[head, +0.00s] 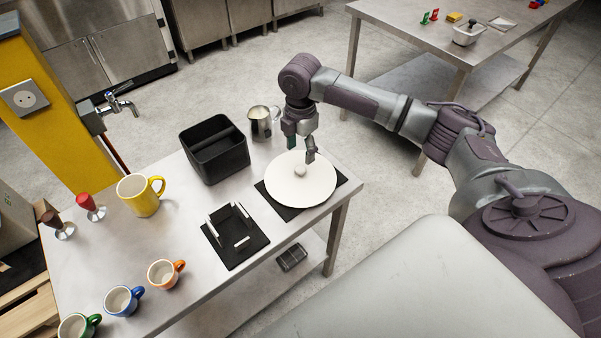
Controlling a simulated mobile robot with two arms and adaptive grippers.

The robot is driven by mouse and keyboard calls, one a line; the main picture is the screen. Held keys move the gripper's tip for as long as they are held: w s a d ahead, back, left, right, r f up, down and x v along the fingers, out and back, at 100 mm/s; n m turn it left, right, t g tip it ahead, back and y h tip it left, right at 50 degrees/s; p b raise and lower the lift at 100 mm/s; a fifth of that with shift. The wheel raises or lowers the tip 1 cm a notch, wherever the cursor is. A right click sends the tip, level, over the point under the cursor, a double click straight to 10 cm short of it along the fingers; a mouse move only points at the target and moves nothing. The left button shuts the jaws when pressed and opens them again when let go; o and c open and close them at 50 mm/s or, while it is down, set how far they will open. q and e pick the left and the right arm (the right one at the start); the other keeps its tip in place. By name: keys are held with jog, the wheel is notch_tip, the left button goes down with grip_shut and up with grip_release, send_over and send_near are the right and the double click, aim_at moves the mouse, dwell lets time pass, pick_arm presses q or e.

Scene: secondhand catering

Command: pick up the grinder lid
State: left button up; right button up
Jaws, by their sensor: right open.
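The grinder lid (285,189) looks like a wide white disc with a small round knob (300,171) near its middle. It lies on a black square mat (340,180) at the right end of the steel table. My right gripper (301,150) is open and points down over the far part of the lid, close to the knob. Its fingers hide part of the lid's far rim. I cannot tell whether the fingertips touch the lid, but nothing shows between them. My left gripper is out of the picture.
A steel jug (262,124) and a black bin (216,158) stand just left of the gripper. A black stand (232,250), a yellow mug (139,197), several small cups and two tampers (91,207) occupy the steel table (185,225). Another table (400,15) stands behind.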

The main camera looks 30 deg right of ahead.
aim_at(301, 168)
jog(key=shift+a+f+p, duration=0.1)
jog(key=shift+f+p, duration=0.25)
jog(key=shift+f, duration=3.05)
grip_shut()
